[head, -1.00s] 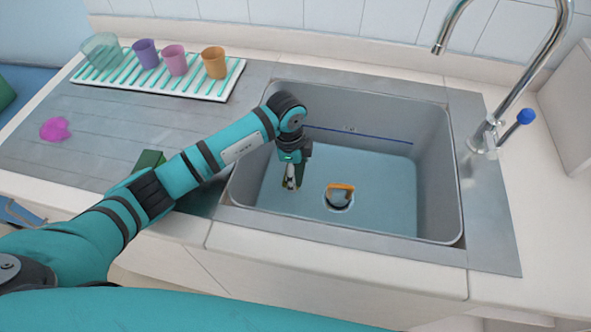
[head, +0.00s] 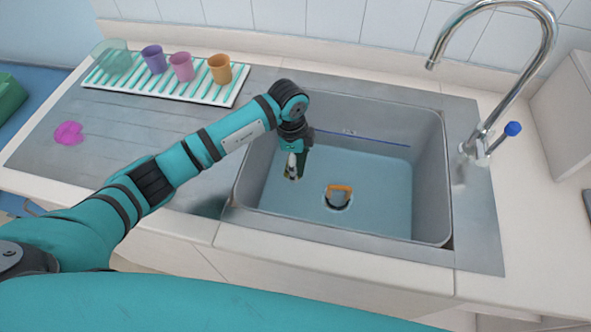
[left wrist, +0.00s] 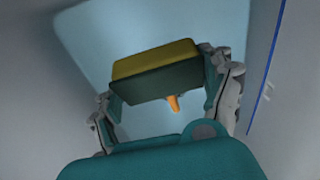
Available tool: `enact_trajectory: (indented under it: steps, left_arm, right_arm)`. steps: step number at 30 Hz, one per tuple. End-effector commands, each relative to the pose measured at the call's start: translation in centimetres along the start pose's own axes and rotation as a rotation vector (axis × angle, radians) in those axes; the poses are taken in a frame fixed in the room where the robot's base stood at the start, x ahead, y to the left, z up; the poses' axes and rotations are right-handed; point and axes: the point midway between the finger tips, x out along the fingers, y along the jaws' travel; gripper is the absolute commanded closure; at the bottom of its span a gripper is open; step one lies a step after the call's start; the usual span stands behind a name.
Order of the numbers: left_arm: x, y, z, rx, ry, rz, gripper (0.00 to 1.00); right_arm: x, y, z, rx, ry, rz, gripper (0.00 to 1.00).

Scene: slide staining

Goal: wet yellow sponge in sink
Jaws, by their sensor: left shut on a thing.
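The sponge (left wrist: 156,68), yellow on one face and dark green on the other, is clamped between the two fingers of my left gripper (left wrist: 160,84) in the left wrist view. In the head view my left gripper (head: 293,172) points down inside the left part of the grey sink (head: 430,180). The sponge is mostly hidden there by the fingers. The lower sink is blue, like water; I cannot tell whether the sponge touches it. My right gripper is not in view.
An orange-handled drain plug (head: 340,191) is at the sink bottom. The faucet (head: 485,135) with a blue lever (head: 512,129) stands right of the sink. A rack (head: 165,86) with several cups is at the back left. A pink item (head: 68,133) lies on the drainboard.

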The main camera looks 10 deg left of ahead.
Motion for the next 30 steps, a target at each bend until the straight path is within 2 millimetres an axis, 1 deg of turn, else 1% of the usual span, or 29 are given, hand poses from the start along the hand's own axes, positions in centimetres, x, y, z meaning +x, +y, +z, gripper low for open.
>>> enact_trajectory:
  steps: [1, 30]
  left_arm:
    - [-0.8, 0.0, -0.1, 0.0, 0.0, 0.0, 0.46]
    - [-8.5, -0.2, -0.8, -0.001, 0.0, 0.0, 0.46]
  right_arm:
    - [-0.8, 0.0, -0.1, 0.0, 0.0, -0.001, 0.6]
    - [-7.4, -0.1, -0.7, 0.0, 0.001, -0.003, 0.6]
